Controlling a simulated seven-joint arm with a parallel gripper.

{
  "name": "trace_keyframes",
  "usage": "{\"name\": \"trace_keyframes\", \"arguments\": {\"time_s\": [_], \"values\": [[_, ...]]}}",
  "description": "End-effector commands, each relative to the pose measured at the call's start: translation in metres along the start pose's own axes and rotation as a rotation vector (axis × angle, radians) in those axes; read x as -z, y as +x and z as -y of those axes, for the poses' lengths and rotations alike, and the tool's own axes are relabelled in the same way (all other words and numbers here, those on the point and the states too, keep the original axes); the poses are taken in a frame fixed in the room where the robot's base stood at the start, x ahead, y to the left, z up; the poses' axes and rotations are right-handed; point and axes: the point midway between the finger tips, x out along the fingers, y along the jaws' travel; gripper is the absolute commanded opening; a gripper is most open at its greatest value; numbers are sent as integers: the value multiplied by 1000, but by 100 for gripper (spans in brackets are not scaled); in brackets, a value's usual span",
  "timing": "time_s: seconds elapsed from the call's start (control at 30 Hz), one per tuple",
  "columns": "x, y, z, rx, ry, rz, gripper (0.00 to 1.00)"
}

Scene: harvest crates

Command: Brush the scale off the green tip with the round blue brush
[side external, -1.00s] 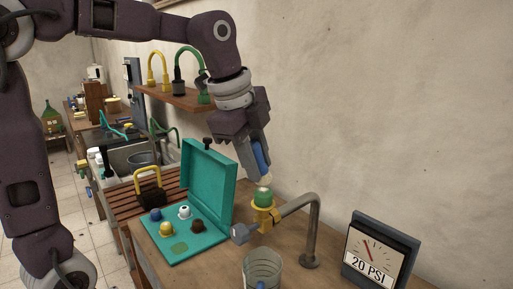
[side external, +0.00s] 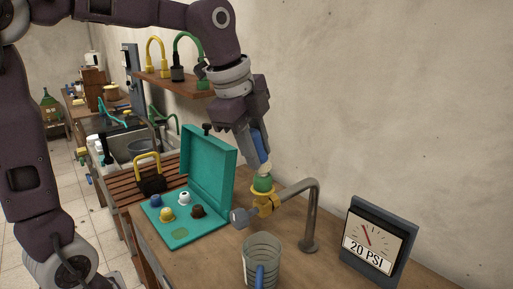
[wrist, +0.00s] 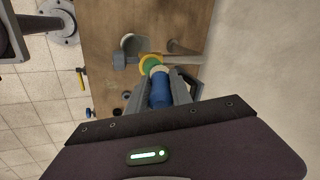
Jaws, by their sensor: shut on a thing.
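My gripper (side external: 256,142) is shut on the round blue brush (side external: 260,149), which points down with its cream bristle end lowest. The bristle end is at the top of the green tip (side external: 263,184) and looks to be touching it. The green tip sits in a yellow collar (side external: 268,206) on a bent grey pipe (side external: 315,210). In the wrist view the blue brush (wrist: 160,96) lies between the two fingers, with the green tip (wrist: 148,63) just beyond its bristles. Bristles cover part of the tip; I cannot make out scale on it.
An open teal case (side external: 207,180) with several coloured tips stands to the left. A 20 PSI gauge (side external: 376,240) stands at right, with the wall behind.

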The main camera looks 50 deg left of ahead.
Motion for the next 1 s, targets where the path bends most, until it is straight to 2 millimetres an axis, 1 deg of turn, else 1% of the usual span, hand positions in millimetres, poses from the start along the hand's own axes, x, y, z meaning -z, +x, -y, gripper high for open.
{"name": "trace_keyframes", "arguments": {"time_s": [0.6,0.9,1.0], "values": [[-1,7,-2,0,0,0,0],[2,9,5,0,-1,0,0],[1,8,3,0,-1,0,0]]}}
